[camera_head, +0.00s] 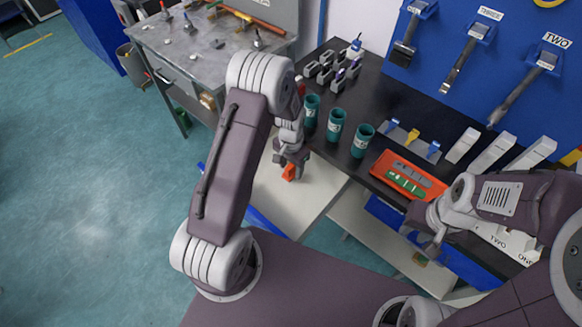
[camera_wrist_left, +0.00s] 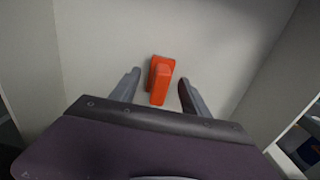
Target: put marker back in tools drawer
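An open drawer (camera_head: 318,190) with a pale floor juts out from under the black bench top; its floor also shows in the left wrist view (camera_wrist_left: 230,55). A small orange-red object (camera_head: 289,172) is in it, seen in the left wrist view (camera_wrist_left: 160,82) between my left fingers; I cannot tell if it is the marker. My left gripper (camera_head: 291,160) points down over the drawer and is open, its fingertips (camera_wrist_left: 158,82) apart on either side of the object, with gaps. My right gripper (camera_head: 432,245) hangs near the bench's front edge; its fingers are unclear.
Teal cups (camera_head: 335,126) stand on the bench beside my left arm. A red tray (camera_head: 388,176) with a green item lies near the front edge. Another pale open surface (camera_head: 375,235) sits below, to the right. A blue tool board (camera_head: 490,65) stands behind.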

